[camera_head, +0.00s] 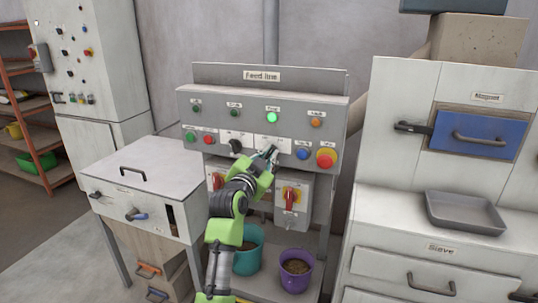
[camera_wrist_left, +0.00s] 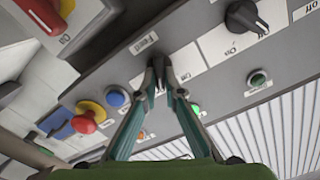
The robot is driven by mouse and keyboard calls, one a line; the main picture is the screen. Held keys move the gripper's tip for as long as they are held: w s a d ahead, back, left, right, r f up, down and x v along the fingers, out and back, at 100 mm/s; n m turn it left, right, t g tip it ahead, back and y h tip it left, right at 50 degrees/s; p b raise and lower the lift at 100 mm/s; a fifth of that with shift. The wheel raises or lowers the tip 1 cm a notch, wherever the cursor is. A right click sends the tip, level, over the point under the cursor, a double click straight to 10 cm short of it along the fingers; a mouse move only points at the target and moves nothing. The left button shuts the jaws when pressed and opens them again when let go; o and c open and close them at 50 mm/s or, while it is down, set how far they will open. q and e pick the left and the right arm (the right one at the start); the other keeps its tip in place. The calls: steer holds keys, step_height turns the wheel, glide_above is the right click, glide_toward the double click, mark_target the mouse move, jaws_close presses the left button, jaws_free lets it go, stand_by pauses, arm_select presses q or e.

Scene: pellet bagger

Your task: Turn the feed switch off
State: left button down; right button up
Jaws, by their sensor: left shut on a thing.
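The grey control panel (camera_head: 182,105) is headed Feed line. Its feed switch is mostly hidden behind my left gripper (camera_head: 268,153). In the left wrist view my left gripper (camera_wrist_left: 160,66) has its fingertips together on the dark switch knob, against the white switch plate (camera_wrist_left: 186,64). A label (camera_wrist_left: 145,43), apparently reading Feed, sits beside the fingertips. Which way the knob points cannot be made out. The green lamp (camera_head: 272,117) above the switch is lit. My right gripper is in neither view.
A second black knob (camera_head: 236,146) is left of my gripper. A blue button (camera_head: 303,153) and a red emergency button (camera_head: 326,158) are to the right. Two red-handled switches hang below; one (camera_head: 290,197) is clear. Teal and purple (camera_head: 296,273) buckets stand underneath.

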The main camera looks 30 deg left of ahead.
arm_select(q)
steer(key=n+p, duration=0.2)
steer(key=n, duration=0.1)
steer(key=shift+a+r+p, duration=0.1)
steer(key=shift+r+p, duration=0.05)
steer(key=shift+p, duration=0.15)
steer(key=shift+s+a+n+p, duration=0.15)
steer(key=shift+n+p, duration=1.05)
steer(key=shift+n, duration=1)
steer(key=shift+w+a+n+p, duration=0.1)
steer(key=shift+n+p, duration=1.1)
steer(key=shift+n, duration=1)
steer(key=c, duration=2.1)
jaws_free()
steer(key=shift+c, duration=0.2)
